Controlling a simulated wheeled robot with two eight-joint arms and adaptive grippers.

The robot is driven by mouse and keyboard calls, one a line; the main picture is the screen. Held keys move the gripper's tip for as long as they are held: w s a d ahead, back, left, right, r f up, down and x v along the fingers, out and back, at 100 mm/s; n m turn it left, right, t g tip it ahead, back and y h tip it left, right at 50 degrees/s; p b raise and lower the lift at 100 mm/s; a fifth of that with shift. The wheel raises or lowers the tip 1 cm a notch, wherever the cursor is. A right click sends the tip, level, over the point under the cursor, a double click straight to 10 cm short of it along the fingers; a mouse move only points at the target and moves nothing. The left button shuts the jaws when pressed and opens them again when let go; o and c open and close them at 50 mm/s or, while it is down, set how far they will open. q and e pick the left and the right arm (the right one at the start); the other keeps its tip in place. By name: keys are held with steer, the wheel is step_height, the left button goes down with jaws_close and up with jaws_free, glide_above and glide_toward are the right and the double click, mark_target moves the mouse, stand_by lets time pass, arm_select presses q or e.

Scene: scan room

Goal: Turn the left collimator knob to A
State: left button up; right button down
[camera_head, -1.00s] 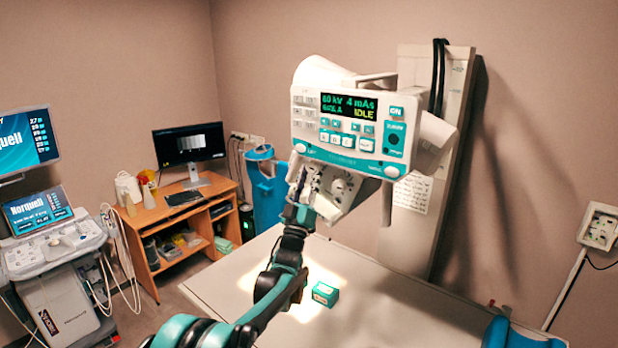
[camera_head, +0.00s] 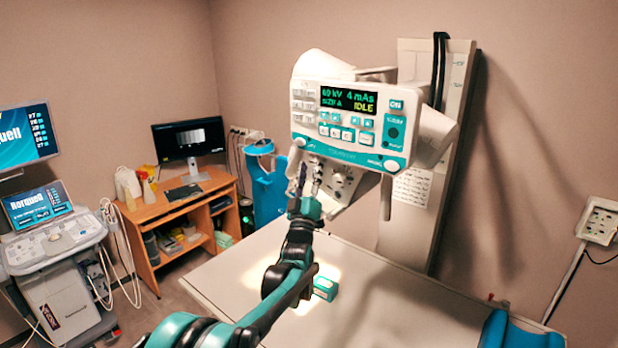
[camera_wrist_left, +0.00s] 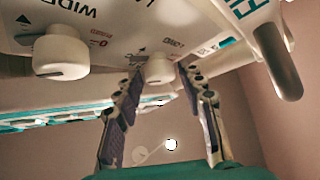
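The white collimator housing (camera_head: 338,201) hangs under the teal-and-white control panel. In the left wrist view its face appears upside down, with two white round knobs. One knob (camera_wrist_left: 159,68) lies between the fingertips of my left gripper (camera_wrist_left: 160,78). The other knob (camera_wrist_left: 60,55) is at the left of that view, near the word WIDE. My left gripper (camera_head: 308,180) is open at the left part of the housing in the head view. Gaps show between both fingers and the knob. The knob between the fingers is hidden in the head view. My right gripper is not in view.
The control panel (camera_head: 350,146) reads 60 kV, 4 mAs and IDLE. A grey handle (camera_wrist_left: 277,62) projects right of the fingers in the wrist view. A small teal box (camera_head: 325,288) lies on the lit table (camera_head: 390,300). A desk (camera_head: 165,209) stands at the left.

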arm_select(q)
steer(key=v, duration=1.1)
steer(key=shift+s+f, duration=0.3)
steer(key=shift+a, duration=0.1)
